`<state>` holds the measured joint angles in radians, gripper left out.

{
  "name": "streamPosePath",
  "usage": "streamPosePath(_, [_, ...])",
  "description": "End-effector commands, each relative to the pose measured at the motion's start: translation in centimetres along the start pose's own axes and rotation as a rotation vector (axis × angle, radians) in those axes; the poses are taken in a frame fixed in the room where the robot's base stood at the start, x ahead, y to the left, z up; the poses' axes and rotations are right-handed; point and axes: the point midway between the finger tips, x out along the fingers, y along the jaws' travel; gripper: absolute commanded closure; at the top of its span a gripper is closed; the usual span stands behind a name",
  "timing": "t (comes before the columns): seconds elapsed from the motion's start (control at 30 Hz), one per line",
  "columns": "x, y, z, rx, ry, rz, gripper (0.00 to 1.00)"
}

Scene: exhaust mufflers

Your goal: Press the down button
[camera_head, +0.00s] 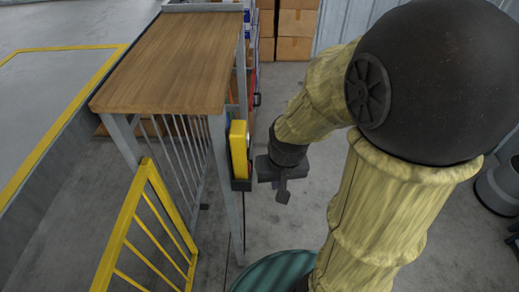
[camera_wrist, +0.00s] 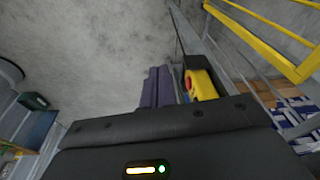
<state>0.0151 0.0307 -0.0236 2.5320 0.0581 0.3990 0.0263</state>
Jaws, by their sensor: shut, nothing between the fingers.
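A yellow control box (camera_head: 239,150) is mounted on the metal leg of the wooden-topped table. In the wrist view the yellow box (camera_wrist: 204,86) shows a red button (camera_wrist: 188,83) on its face; a separate down button cannot be made out. My gripper (camera_head: 283,192) is to the right of the box in the head view, apart from it and a little lower. Its fingers (camera_wrist: 154,88) are shut together and empty, beside the box in the wrist view. The box's button face is hidden in the head view.
The wooden table (camera_head: 175,62) stands left of my arm. A yellow railing (camera_head: 128,222) is in front of it. Cardboard boxes (camera_head: 295,22) are stacked at the back. A green round drum (camera_head: 275,275) is below my arm. Bare floor lies around the gripper.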

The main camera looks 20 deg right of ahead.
Motion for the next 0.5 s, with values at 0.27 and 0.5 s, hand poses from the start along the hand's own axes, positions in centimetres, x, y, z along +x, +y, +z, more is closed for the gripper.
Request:
streamPosePath(0.27, [-0.2, 3.1, -2.5, 0.790, -0.327, -0.122, 1.00])
streamPosePath(0.5, [-0.8, 6.4, -8.7, 1.499, -0.580, -0.365, 1.00])
